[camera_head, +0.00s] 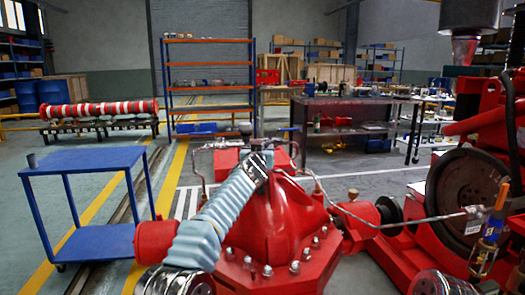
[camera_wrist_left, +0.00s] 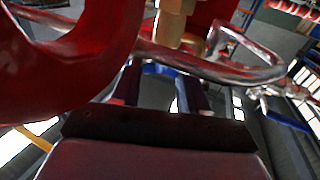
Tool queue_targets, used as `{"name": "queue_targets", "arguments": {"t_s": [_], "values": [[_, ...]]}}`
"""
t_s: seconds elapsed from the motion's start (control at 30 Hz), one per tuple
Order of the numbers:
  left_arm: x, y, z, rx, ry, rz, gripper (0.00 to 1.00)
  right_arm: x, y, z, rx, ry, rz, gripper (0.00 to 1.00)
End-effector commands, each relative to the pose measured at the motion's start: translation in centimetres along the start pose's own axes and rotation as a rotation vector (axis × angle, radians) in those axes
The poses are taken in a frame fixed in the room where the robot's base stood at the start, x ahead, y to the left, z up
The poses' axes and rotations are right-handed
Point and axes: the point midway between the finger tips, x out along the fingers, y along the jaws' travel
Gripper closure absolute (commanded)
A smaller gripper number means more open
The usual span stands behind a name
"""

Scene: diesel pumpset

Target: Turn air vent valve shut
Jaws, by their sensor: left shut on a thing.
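The air vent valve's blue handle (camera_head: 289,129) shows small above the far side of the red pump casing (camera_head: 275,215) in the head view. In the left wrist view the blue handle (camera_wrist_left: 152,68) lies between the fingers of my left gripper (camera_wrist_left: 166,76), below a pale brass-coloured valve stem (camera_wrist_left: 173,22). My left gripper (camera_head: 285,142) is shut on this handle. In the head view my forearm and wrist partly hide the valve, so its exact angle is hard to read. My right gripper is in neither view.
A bent metal pipe (camera_wrist_left: 240,72) runs close beside the gripper. A large red curved part (camera_wrist_left: 70,65) fills the wrist view's upper left. A blue cart (camera_head: 85,160) stands left, and a dark workbench (camera_head: 345,103) stands behind. Red machinery (camera_head: 470,195) blocks the right.

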Motion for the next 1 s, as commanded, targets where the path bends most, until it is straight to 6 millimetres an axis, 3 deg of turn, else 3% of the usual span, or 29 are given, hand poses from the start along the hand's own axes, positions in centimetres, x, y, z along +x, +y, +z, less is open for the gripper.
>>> {"name": "queue_targets", "arguments": {"t_s": [0.2,0.6,0.63,0.7,0.77,1.0], "values": [[0.14,-0.54,0.13,-0.004,-0.011,0.091,0.86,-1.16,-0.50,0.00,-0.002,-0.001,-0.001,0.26],[0.02,-0.30,0.08,0.001,0.000,0.125,0.86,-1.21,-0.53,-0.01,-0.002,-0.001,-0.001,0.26],[0.01,-0.30,0.07,0.001,0.000,0.125,0.51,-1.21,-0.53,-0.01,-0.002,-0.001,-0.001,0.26],[0.01,-0.30,0.05,0.001,0.000,0.125,0.40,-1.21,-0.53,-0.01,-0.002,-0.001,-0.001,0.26],[0.01,-0.29,0.04,0.001,0.001,0.125,0.31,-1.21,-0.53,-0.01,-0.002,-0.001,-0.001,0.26],[-0.01,-0.28,-0.02,0.001,0.001,0.125,0.30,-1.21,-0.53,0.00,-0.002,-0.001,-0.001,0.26]]}}
